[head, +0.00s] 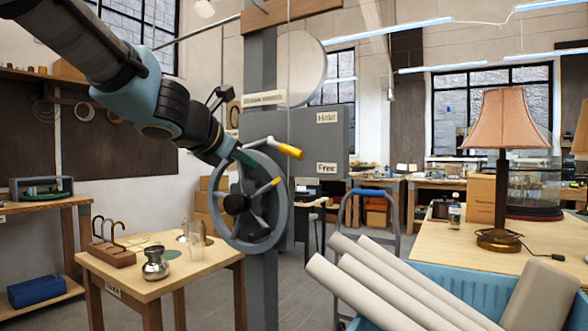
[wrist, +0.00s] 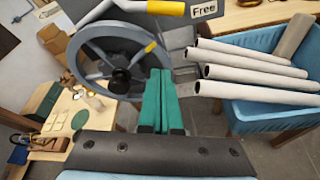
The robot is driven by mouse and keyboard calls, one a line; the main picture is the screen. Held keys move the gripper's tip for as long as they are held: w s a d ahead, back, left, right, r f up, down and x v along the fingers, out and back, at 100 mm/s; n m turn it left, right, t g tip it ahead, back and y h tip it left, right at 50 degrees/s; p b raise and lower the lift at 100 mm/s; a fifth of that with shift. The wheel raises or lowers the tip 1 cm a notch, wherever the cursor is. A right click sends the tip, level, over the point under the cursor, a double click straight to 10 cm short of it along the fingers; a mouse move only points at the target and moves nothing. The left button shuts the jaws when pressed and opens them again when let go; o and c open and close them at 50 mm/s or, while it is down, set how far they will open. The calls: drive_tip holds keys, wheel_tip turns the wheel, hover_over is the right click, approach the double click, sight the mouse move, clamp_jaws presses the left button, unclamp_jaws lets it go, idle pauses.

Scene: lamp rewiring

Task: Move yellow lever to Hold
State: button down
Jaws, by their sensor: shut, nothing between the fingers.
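The yellow lever (head: 290,151) sticks out to the right from the grey post, tilted slightly down. Its yellow end is between the Hold label (head: 326,117) above and the Free label (head: 326,168) below. In the wrist view the yellow lever (wrist: 152,7) is at the top edge, beside the Free label (wrist: 204,8); the Hold label is out of that view. My gripper (head: 238,156) is by the upper rim of the handwheel, left of the yellow end. In the wrist view its green fingers (wrist: 160,72) are together and empty, below the lever.
A blue bin (head: 480,277) of pale rolls stands at the right. A small wooden table (head: 190,282) with a metal pot stands at the left, and a lamp (head: 505,120) at the back right.

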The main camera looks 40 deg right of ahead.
drive_tip(key=w+d+p, duration=0.2)
drive_tip(key=d, duration=1)
drive_tip(key=shift+w+r+p, duration=0.25)
drive_tip(key=shift+r+p, duration=0.05)
drive_tip(key=shift+p, duration=0.05)
drive_tip(key=shift+a, duration=0.1)
drive_tip(key=shift+r, duration=0.15)
drive_tip(key=shift+s+r+n+p, duration=0.15)
drive_tip(key=shift+n+p, duration=0.25)
drive_tip(key=shift+p, duration=0.15)
